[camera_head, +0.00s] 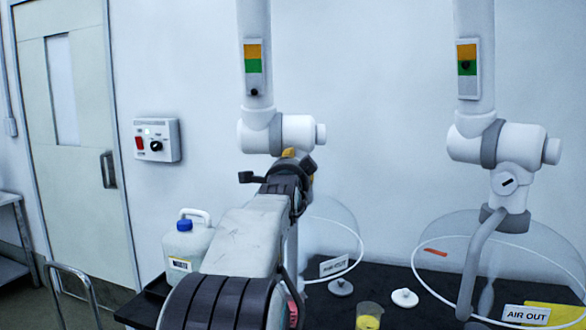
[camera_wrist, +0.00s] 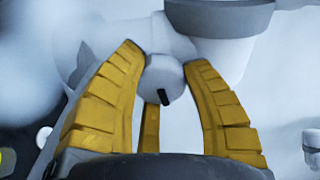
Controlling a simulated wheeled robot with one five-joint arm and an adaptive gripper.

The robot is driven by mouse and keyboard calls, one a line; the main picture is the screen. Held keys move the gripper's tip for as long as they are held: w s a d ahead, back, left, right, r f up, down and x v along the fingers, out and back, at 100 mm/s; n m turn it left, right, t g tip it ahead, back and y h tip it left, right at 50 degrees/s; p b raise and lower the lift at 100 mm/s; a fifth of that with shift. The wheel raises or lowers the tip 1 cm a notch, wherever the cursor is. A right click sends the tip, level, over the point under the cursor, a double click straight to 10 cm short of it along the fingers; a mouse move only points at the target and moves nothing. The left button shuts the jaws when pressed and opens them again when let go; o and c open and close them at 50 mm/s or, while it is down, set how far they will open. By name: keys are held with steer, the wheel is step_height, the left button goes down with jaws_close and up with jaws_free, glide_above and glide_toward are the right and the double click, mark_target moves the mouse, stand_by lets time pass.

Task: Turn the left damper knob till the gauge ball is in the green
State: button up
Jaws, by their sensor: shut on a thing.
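The left damper knob (camera_wrist: 160,75) is a pale round knob with a short, slightly tilted black mark, shown in the wrist view. My gripper's yellow fingers (camera_wrist: 168,72) are shut around it. In the head view my gripper (camera_head: 289,153) is in front of the left duct joint (camera_head: 296,133) and hides the knob. The left gauge (camera_head: 253,62) has an orange band above a green one. Its dark gauge ball (camera_head: 254,92) sits at the bottom, below the green.
The right duct's gauge (camera_head: 467,68) has its ball in the green; its damper knob (camera_head: 507,185) is uncovered. A wall control box (camera_head: 157,140) is at left. The dark bench (camera_head: 385,275) carries a jug (camera_head: 187,248), a beaker (camera_head: 369,316), small discs and clear hoods.

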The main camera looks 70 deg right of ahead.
steer(key=shift+c, duration=0.5)
steer(key=n+b, duration=0.3)
steer(key=shift+f, duration=0.2)
steer(key=shift+n+b, duration=0.6)
steer(key=shift+b, duration=0.1)
steer(key=shift+r+n+h, duration=0.2)
steer(key=shift+n+h, duration=0.1)
steer(key=shift+r, duration=0.1)
steer(key=o, duration=1.2)
steer(key=r+v, duration=0.1)
steer(key=v, duration=1.1)
steer(key=shift+f, duration=0.5)
